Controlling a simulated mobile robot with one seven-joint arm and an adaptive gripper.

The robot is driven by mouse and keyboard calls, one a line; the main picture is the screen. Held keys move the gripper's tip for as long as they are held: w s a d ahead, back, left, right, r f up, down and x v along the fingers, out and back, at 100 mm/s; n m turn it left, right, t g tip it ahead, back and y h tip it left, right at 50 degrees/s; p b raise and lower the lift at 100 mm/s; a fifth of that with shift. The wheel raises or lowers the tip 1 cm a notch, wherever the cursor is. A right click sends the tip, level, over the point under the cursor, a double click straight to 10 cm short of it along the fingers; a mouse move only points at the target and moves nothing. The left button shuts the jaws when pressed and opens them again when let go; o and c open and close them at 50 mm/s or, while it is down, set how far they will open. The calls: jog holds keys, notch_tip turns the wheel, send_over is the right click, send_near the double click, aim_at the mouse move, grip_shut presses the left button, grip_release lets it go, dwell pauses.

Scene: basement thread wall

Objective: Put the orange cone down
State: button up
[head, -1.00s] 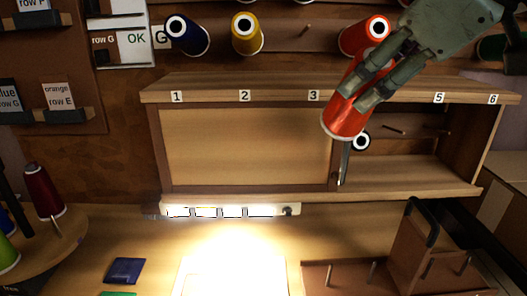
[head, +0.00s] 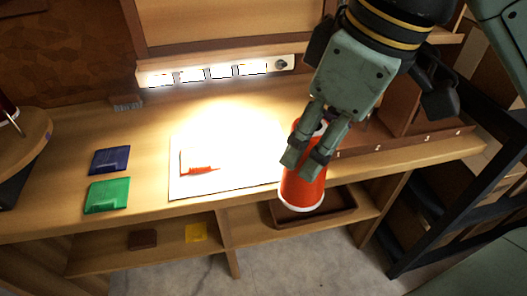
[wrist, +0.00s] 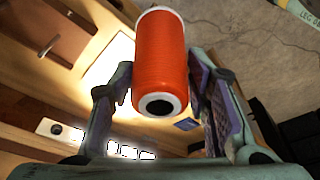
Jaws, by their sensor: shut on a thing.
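The orange cone (head: 303,189) is a spool of orange thread with white rims. My gripper (head: 314,145) is shut on it and holds it near the front edge of the workbench, right of the lit white sheet. In the wrist view the cone (wrist: 160,55) sits between the two fingers of my gripper (wrist: 160,90), its dark-holed end towards the camera. I cannot tell how far the cone is above the bench.
A white sheet (head: 222,182) with an orange-red mark lies on the workbench (head: 60,150) under bright light. Blue (head: 110,160) and green (head: 107,195) squares lie at its left. A brown tray (head: 340,212) is on the shelf below. A pegged rack stands at right.

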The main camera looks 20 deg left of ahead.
jog(key=w+a+f+p, duration=0.1)
jog(key=w+a+f, duration=0.4)
jog(key=w+a, duration=0.5)
jog(key=shift+w+a+f, duration=0.15)
jog(key=shift+w+a, duration=0.25)
jog(key=shift+w, duration=0.3)
jog(key=shift+f, duration=0.1)
jog(key=o, duration=1.1)
jog(key=p+v, duration=0.1)
jog(key=v, duration=1.1)
